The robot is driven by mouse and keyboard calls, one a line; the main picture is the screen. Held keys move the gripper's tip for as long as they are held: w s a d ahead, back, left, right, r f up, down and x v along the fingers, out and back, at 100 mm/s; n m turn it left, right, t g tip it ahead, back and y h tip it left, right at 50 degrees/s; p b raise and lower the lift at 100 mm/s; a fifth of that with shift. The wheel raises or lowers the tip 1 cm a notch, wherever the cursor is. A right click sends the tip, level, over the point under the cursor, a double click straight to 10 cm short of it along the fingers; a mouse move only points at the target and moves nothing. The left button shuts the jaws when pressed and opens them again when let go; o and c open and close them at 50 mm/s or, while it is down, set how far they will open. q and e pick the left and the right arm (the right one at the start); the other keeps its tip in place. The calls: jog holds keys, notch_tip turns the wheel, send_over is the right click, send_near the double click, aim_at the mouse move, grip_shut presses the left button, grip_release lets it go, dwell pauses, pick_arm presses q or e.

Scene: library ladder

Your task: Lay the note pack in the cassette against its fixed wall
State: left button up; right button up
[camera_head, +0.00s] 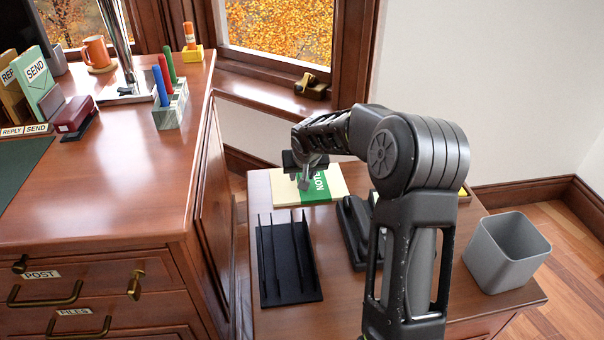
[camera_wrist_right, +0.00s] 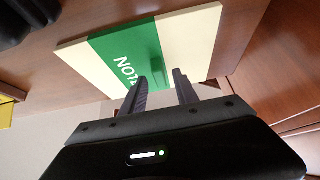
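The note pack (camera_head: 330,184) is a flat cream block with a green band lettered NOTE, lying at the back of the lower wooden top. It also shows in the right wrist view (camera_wrist_right: 205,35), with a small raised green tab (camera_wrist_right: 152,91) on its band. My right gripper (camera_head: 306,182) is over the pack's band. In the wrist view its two fingers (camera_wrist_right: 164,80) are apart, with the tab near their tips; I cannot tell whether they touch it. The cassette (camera_head: 300,284) is a black tray with thin upright walls, in front of the pack, with nothing in it. My left gripper is out of view.
A black device (camera_head: 350,232) stands right of the cassette, partly behind my right arm. A grey bin (camera_head: 507,252) stands at the right. The higher desk (camera_head: 120,190) at left holds a pen holder (camera_head: 171,108) and letter sorter. The front of the lower top (camera_head: 290,322) is clear.

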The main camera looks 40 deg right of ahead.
jog(key=p+v, duration=0.2)
jog(key=v, duration=1)
jog(key=shift+p, duration=0.3)
